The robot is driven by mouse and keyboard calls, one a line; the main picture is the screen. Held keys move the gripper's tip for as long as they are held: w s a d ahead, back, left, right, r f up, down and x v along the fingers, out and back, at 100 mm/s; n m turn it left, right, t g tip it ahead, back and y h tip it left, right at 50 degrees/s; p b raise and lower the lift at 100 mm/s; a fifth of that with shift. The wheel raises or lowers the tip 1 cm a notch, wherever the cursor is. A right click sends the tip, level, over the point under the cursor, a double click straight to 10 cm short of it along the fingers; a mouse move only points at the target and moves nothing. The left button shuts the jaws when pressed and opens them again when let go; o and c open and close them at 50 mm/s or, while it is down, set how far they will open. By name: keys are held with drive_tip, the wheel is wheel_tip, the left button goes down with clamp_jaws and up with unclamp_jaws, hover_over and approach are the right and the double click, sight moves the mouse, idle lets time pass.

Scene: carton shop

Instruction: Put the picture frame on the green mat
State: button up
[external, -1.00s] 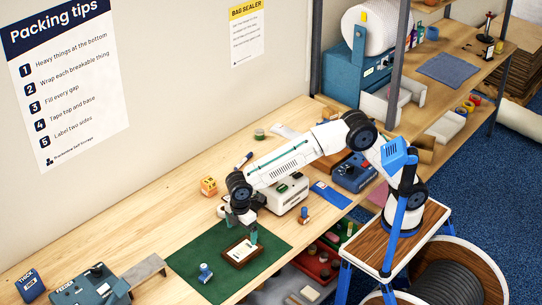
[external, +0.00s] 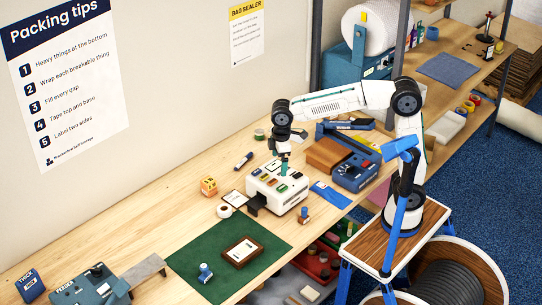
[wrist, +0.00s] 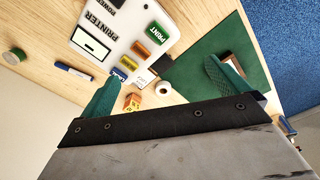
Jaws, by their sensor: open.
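The picture frame (external: 242,251), brown with a pale inside, lies flat on the green mat (external: 209,250), near the mat's right part. In the wrist view the green mat (wrist: 196,72) shows at the right, and a part of the frame (wrist: 237,67) shows behind a finger. My gripper (external: 282,161) is open and empty. It is above the white printer (external: 265,193), up and to the right of the mat, apart from the frame. In the wrist view its two green fingers are wide apart, with nothing between them in their grasp (wrist: 165,90).
A blue-topped stamp or knob (external: 205,272) stands on the mat left of the frame. A tape roll (external: 224,211), an orange box (external: 209,186) and a marker (external: 243,161) lie near the printer. A blue device (external: 355,173) stands to the right.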

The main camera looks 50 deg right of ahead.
drive_tip(key=s+d+r+m, duration=0.1)
drive_tip(key=s+d+m, duration=0.25)
drive_tip(key=d, duration=0.85)
drive_tip(key=s+d+m, duration=0.3)
drive_tip(key=s+d, duration=0.2)
drive_tip(key=d, duration=0.6)
drive_tip(key=s+d+f+m, duration=0.5)
drive_tip(key=s+d, duration=0.4)
drive_tip(key=s, duration=0.3)
drive_tip(key=shift+s+d+f+t, duration=0.15)
drive_tip(key=shift+d+f+t, duration=0.15)
drive_tip(key=shift+d+t, duration=0.1)
